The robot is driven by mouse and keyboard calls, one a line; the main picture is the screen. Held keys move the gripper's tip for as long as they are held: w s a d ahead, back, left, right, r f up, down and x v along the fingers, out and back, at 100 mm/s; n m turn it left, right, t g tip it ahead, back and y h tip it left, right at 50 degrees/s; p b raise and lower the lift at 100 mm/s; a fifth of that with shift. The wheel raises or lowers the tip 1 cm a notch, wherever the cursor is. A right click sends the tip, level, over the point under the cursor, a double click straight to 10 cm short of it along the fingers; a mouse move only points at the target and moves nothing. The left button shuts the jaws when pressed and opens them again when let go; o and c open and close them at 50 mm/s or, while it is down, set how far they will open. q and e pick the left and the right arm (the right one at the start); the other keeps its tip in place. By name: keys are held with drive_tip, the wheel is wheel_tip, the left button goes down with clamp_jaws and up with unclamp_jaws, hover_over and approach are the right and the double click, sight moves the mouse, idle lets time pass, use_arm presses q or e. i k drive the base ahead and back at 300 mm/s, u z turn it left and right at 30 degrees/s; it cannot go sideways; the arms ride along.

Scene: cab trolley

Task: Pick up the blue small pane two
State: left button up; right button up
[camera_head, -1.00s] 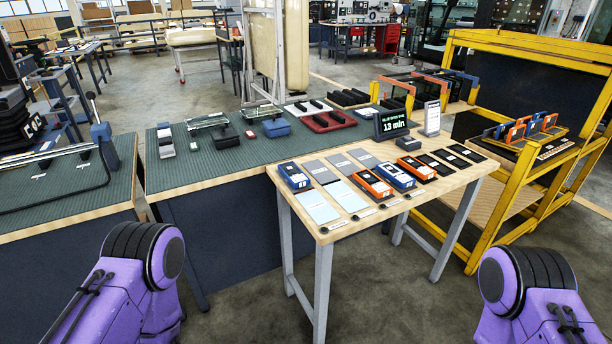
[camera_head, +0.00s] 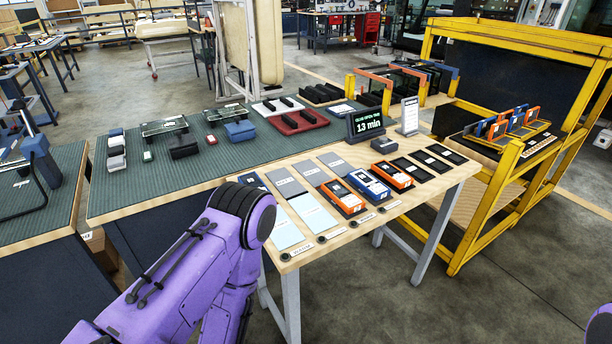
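Two small blue pieces lie on the wooden table (camera_head: 336,247). One blue piece (camera_head: 368,187) lies between two orange pieces, a nearer one (camera_head: 344,201) and a farther one (camera_head: 391,176). The other blue piece (camera_head: 252,181) is at the table's left and is partly hidden by my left arm. Upright blue and orange framed pieces (camera_head: 510,125) also stand on the yellow trolley (camera_head: 487,205). I cannot tell which blue item is pane two. My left arm reaches over the table's front left corner. Only a sliver of my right arm shows at bottom right. Neither gripper is in view.
Grey plates (camera_head: 287,181), pale blue plates (camera_head: 314,213) and black plates (camera_head: 429,161) cover much of the table. A timer display (camera_head: 367,123) and a white sign (camera_head: 409,116) stand at its back. A green-matted bench (camera_head: 150,184) adjoins on the left.

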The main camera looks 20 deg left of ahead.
sight(375, 189)
drive_tip(key=u, duration=0.3)
drive_tip(key=i, duration=0.95)
drive_tip(key=u, duration=0.85)
